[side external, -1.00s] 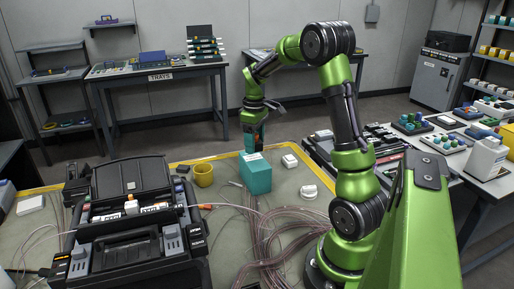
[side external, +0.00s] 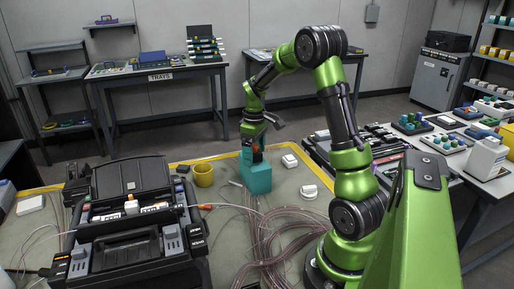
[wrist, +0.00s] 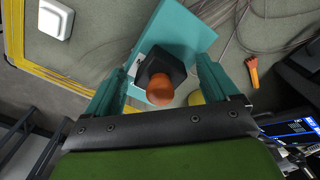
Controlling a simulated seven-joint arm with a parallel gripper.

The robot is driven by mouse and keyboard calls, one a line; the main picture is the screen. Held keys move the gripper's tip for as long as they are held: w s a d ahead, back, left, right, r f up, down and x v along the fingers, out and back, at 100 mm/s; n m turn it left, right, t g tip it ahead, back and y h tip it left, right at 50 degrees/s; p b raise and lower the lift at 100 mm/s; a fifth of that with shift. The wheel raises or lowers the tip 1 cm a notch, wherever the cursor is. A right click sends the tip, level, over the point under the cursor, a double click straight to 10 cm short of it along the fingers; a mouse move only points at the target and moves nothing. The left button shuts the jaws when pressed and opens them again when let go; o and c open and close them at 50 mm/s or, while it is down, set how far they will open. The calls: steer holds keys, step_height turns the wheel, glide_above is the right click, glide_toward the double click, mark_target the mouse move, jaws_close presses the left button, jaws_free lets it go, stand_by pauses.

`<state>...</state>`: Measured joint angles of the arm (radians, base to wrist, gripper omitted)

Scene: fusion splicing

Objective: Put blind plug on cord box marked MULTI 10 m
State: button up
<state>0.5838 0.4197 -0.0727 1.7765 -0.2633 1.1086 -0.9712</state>
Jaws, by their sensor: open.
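A teal box (side external: 256,178) stands on the bench in the side view; its top fills the upper middle of the wrist view (wrist: 188,32). A small white label shows at its edge, with no readable text. My gripper (wrist: 162,75) is open, one teal finger on each side of this piece. I cannot tell whether the fingers touch it or whether it rests on the box.
A yellow cup (side external: 203,175) stands left of the box. White boxes (side external: 289,161) (side external: 309,191) lie to its right. Loose fibre cords (side external: 275,235) coil in front. A black splicer case (side external: 135,215) fills the left of the bench. An orange-tipped tool (side external: 205,206) lies beside it.

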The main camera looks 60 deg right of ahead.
mark_target(254, 145)
step_height(254, 145, up, 12)
steer(key=shift+f, duration=0.1)
steer(key=s+a+r+m+t, duration=0.1)
steer(key=a+r+t, duration=0.1)
steer(key=a, duration=0.5)
steer(key=s+a+r+t, duration=0.1)
steer(key=a+r, duration=0.2)
steer(key=a, duration=0.5)
steer(key=s+a+f+m+t+y, duration=0.1)
steer(key=s+a+t, duration=0.1)
steer(key=s+a, duration=0.2)
steer(key=s+a+f+m+t+y, duration=0.1)
steer(key=s+a, duration=0.3)
steer(key=a, duration=0.5)
steer(key=shift+a+f+m+t, duration=0.15)
steer(key=shift+a+m+t, duration=0.05)
steer(key=shift+m+t, duration=0.35)
